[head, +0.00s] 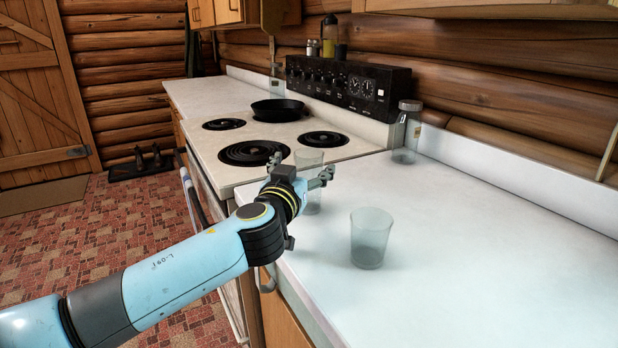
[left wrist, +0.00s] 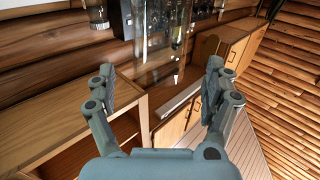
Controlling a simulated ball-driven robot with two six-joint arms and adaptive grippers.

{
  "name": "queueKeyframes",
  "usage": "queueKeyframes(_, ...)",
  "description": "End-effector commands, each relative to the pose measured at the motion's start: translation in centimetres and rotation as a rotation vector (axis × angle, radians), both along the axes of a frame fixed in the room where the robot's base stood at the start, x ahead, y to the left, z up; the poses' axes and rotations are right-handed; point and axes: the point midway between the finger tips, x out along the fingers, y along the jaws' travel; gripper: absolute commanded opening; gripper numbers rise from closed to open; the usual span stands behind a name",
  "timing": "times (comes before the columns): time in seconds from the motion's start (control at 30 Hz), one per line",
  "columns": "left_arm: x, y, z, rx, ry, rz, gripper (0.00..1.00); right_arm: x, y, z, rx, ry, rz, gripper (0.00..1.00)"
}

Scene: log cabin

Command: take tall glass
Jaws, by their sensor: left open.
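The tall glass (head: 311,157) is clear and stands upright near the front left edge of the white counter, beside the stove. My left gripper (head: 300,170) is in front of it and hides part of it. In the left wrist view the open fingers of my left gripper (left wrist: 158,88) have the glass (left wrist: 158,45) ahead, between and beyond their tips. The gripper is empty, and whether a finger touches the glass cannot be told. A shorter, wider clear glass (head: 371,238) stands on the counter to the right. My right gripper is not in view.
The stove (head: 228,165) has several coil burners and a black pan (head: 278,109) at the back. A lidded jar (head: 406,132) stands by the back wall of the counter (head: 480,240). The counter's right side is clear.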

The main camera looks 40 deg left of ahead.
Motion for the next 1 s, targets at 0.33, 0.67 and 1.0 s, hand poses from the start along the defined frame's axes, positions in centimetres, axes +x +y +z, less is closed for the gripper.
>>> queueKeyframes(0.33,3.9,2.0,0.1,-0.001,0.000,0.001,0.85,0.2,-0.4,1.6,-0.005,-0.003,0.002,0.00)
queueKeyframes(0.67,3.9,2.0,0.0,0.000,0.000,0.001,0.68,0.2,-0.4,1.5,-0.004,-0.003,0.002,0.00)
queueKeyframes(1.0,3.9,2.0,0.0,0.000,0.000,0.001,0.24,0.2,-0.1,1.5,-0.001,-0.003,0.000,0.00)
